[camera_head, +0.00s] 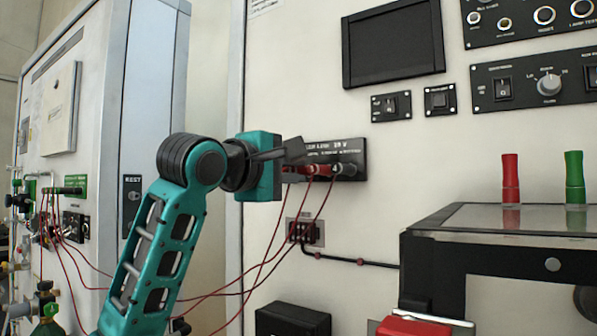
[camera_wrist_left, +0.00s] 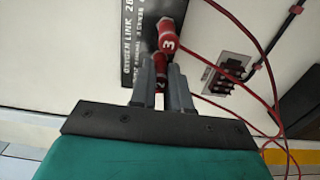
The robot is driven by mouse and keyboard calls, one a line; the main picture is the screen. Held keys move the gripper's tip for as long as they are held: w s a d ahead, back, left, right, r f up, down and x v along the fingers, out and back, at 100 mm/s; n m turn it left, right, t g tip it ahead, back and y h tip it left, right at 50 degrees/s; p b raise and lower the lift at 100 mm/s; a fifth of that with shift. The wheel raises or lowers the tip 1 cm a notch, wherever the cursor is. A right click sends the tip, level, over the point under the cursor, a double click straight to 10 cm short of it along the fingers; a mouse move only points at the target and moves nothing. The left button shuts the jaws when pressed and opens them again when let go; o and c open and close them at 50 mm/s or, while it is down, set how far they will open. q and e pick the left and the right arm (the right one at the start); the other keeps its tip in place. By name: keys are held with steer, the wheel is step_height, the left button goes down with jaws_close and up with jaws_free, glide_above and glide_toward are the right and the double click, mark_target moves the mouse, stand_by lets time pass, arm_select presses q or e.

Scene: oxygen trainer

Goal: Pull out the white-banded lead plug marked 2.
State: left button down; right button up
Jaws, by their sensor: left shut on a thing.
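The dark oxygen link panel (camera_head: 338,150) is on the white wall, with red-wired plugs along its lower part. My left gripper (camera_head: 296,160) is at the panel's left end. In the left wrist view its fingers are shut on a red plug (camera_wrist_left: 160,66), partly hidden between them. A digit on that plug, seemingly 2, is only partly visible; I cannot make out its white band. A red plug marked 3 (camera_wrist_left: 170,38) stands right beside the gripped one. The gripped plug appears to be still at the panel, but its seating is hidden. My right gripper is out of view.
Red leads (camera_head: 262,262) hang in loops below the panel. A small socket box (camera_head: 306,232) with a dark cable is underneath. A dark-framed table (camera_head: 500,228) with a red and a green cylinder stands at right. Another cabinet (camera_head: 110,110) is at left.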

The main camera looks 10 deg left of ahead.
mark_target(290, 170)
arm_select(q)
steer(key=shift+v, duration=0.8)
steer(key=shift+b+v, duration=0.5)
steer(key=shift+v, duration=1.15)
